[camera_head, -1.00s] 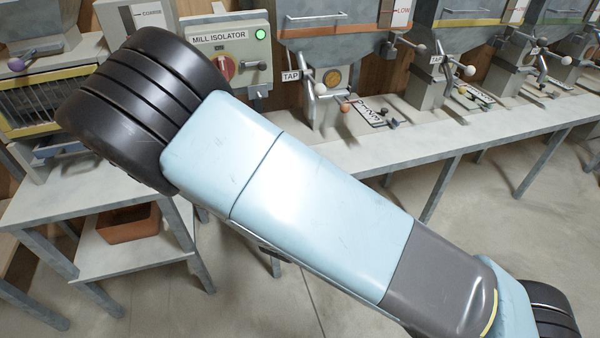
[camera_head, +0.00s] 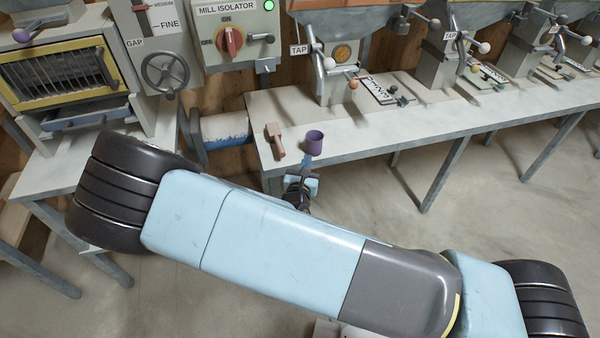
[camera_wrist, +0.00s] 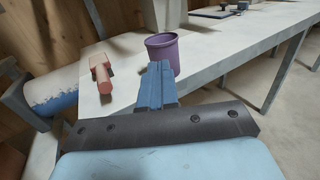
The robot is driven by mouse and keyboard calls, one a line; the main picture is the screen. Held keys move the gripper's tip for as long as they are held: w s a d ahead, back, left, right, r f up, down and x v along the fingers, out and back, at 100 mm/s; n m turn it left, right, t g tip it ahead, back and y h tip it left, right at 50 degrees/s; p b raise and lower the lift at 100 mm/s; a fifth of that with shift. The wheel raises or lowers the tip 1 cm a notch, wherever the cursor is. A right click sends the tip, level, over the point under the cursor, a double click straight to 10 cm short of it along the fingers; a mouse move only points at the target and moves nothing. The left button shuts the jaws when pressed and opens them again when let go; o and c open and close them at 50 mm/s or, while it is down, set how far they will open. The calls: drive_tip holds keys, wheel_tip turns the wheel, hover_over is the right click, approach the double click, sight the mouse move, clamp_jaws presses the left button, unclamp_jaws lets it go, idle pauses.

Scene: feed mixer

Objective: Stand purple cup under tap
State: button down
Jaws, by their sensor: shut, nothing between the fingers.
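The purple cup (camera_head: 314,142) stands upright near the front edge of the bench (camera_head: 400,142). It also shows in the wrist view (camera_wrist: 163,53), just beyond my fingers. My gripper (camera_head: 305,163) is shut and empty, in front of the cup and close to it. I cannot tell whether the fingertips touch the cup, as they cover its lower part in the wrist view (camera_wrist: 157,70). The nearest tap (camera_head: 329,63), beside a TAP label (camera_head: 299,50), is at the back of the bench, behind and to the right of the cup.
A reddish wooden-looking block with a handle (camera_head: 275,139) lies left of the cup. A white and blue cylinder (camera_head: 224,130) is left of the bench end. The mill with its handwheel (camera_head: 165,72) stands further left. The bench between cup and tap looks clear.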

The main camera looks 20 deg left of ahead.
sight(312, 142)
drive_tip(key=w, duration=0.6)
drive_tip(key=shift+w+a, duration=0.2)
drive_tip(key=shift+a, duration=0.05)
